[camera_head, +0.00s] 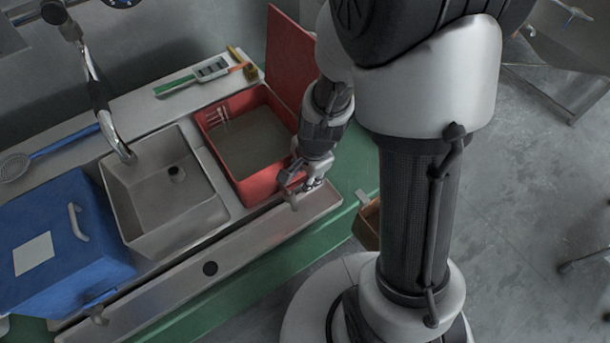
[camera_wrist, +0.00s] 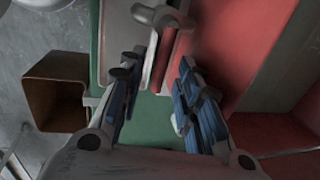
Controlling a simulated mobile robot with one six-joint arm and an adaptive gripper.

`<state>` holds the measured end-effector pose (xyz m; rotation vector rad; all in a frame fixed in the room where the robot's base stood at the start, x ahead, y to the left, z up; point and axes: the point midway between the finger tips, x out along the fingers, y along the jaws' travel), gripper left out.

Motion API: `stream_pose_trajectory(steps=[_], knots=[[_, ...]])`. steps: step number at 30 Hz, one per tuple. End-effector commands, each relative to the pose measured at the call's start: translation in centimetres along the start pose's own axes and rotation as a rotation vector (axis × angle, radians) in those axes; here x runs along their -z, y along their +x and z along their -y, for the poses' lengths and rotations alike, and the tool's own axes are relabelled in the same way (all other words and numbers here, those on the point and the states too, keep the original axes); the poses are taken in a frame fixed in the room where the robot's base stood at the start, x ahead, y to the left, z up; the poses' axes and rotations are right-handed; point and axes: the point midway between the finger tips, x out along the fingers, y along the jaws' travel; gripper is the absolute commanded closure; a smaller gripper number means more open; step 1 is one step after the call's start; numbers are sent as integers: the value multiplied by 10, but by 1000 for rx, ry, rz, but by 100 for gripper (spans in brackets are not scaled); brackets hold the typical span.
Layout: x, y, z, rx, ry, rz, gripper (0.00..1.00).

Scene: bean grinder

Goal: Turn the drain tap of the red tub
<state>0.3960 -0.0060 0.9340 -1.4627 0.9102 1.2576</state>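The red tub (camera_head: 282,178) is set in the bench beside the grey sink, and its red wall (camera_wrist: 228,45) fills the right of the wrist view. A grey metal tap (camera_head: 292,199) shows low at the tub's front, partly hidden by my gripper. In the wrist view the tap (camera_wrist: 160,17) appears at the top centre, just beyond my fingertips. My gripper (camera_head: 305,178) is at the tub's front right corner. In the wrist view my gripper (camera_wrist: 155,72) is open, its blue-padded fingers apart with nothing held between them. I cannot tell whether a fingertip touches the tap.
A grey sink (camera_head: 150,190) and a blue box (camera_head: 95,255) stand to the left. A red panel (camera_head: 290,55) rises behind the tub. A brown bin (camera_head: 367,228), also in the wrist view (camera_wrist: 55,118), is right of the bench. Open floor (camera_head: 545,190) lies right.

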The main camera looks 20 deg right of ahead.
Motion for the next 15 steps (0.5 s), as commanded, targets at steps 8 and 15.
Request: stream_pose_trajectory(steps=[8,15], knots=[[0,0,0,1,0,0,72],[0,0,0,0,0,0,88]])
